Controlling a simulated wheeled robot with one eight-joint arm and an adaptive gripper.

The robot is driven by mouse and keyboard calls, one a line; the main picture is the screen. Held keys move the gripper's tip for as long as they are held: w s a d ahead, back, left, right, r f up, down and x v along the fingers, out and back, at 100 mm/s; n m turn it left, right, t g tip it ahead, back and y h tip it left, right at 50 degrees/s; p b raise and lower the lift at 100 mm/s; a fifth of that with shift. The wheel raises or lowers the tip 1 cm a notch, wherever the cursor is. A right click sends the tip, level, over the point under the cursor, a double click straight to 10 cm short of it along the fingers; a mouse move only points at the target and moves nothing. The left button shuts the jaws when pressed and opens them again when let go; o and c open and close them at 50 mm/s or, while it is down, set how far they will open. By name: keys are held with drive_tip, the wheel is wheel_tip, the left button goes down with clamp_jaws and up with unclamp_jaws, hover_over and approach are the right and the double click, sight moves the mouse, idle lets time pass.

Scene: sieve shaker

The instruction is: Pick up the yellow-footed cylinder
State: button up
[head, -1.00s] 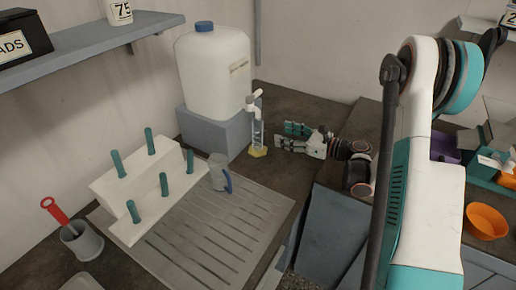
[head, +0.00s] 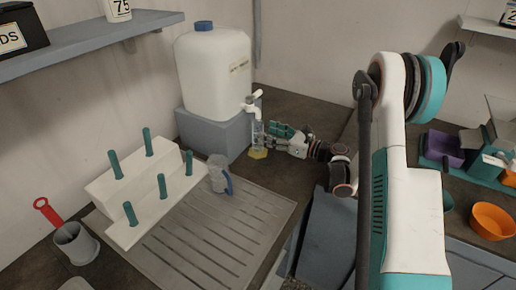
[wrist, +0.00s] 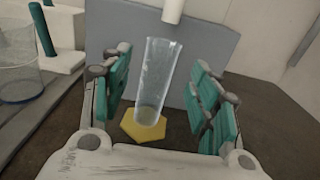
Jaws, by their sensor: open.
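The yellow-footed cylinder is a clear, narrow measuring cylinder (wrist: 156,78) standing upright on a yellow foot (wrist: 143,126). In the head view the cylinder (head: 258,139) stands on the dark counter in front of the grey block, below the white tap. My gripper (head: 272,130) is open just to its right, with its fingers reaching toward it. In the wrist view my gripper (wrist: 160,95) has a teal-padded finger on each side of the cylinder, with visible gaps.
A white carboy (head: 213,75) with a tap (head: 252,103) stands on a grey block (head: 213,132) just behind the cylinder. A clear jug with a blue handle (head: 219,175) stands on the ribbed drainer (head: 205,240) to the left. A white peg rack (head: 150,195) is farther left.

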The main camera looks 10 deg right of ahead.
sight(258, 129)
drive_tip(key=b+x, duration=0.1)
drive_tip(key=x, duration=0.4)
drive_tip(key=shift+w+a, duration=0.15)
drive_tip(key=shift+a, duration=0.05)
drive_tip(key=shift+c, duration=0.6)
clamp_jaws()
